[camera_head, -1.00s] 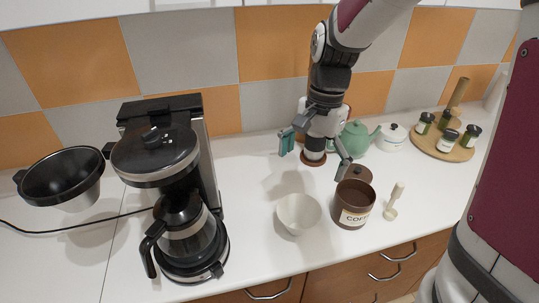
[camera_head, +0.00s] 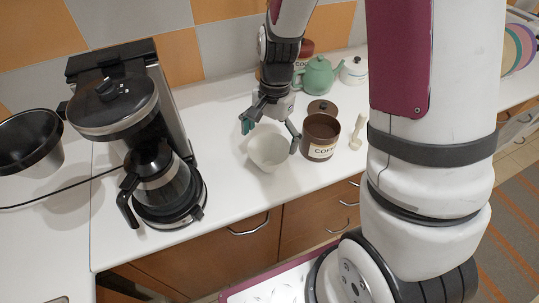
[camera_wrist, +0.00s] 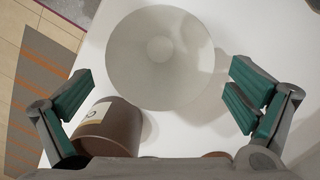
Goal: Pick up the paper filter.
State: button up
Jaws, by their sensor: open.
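The white paper filter (camera_head: 268,151) stands on the counter between the coffee maker and the brown coffee canister. In the wrist view the filter (camera_wrist: 160,58) shows from above as a round open cone, just ahead of the fingers. My gripper (camera_head: 270,133) is open and empty, right above and behind the filter. In the wrist view its teal-padded fingers (camera_wrist: 160,98) are spread wide, one on each side. I cannot tell the exact height between fingers and filter.
The coffee canister (camera_head: 320,138) is close on the filter's right; in the wrist view it (camera_wrist: 108,128) is beside the left finger. A white scoop (camera_head: 357,132), teapot (camera_head: 319,77) and coffee maker (camera_head: 140,130) are nearby. A black filter basket (camera_head: 28,142) lies far left. The counter in front is clear.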

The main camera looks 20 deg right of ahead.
jog(key=shift+s+a+f, duration=0.1)
jog(key=shift+f, duration=1.1)
jog(key=c, duration=0.4)
jog(key=shift+r, duration=0.1)
